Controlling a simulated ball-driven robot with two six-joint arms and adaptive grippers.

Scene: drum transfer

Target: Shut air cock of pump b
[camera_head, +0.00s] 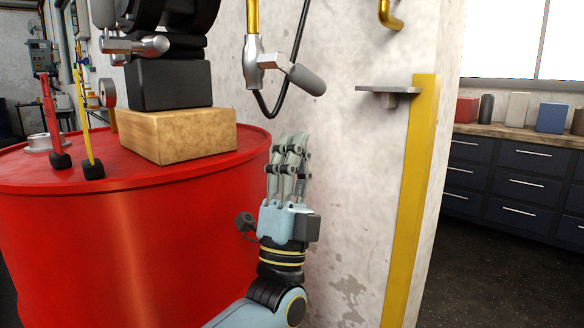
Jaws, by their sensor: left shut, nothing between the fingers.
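A red drum (140,235) stands at the left. On its lid, a black pump-like body (168,84) sits on a tan block (178,136); its top is cut off by the frame. A silver lever-like part (135,46) shows at its left side. A silver fitting with a grey handle (306,79) hangs on a brass pipe (252,16) by the wall. No label shows which is pump b or its air cock. My left gripper (291,145) is shut and empty, pointing up, right of the drum and below the grey handle, apart from it.
A black hose (297,45) loops below the fitting. A metal bracket (388,91) juts from the pale wall (350,150) beside a yellow edge strip (408,200). Red and yellow rods (87,130) stand on the lid's left. Dark drawers (515,170) stand far right.

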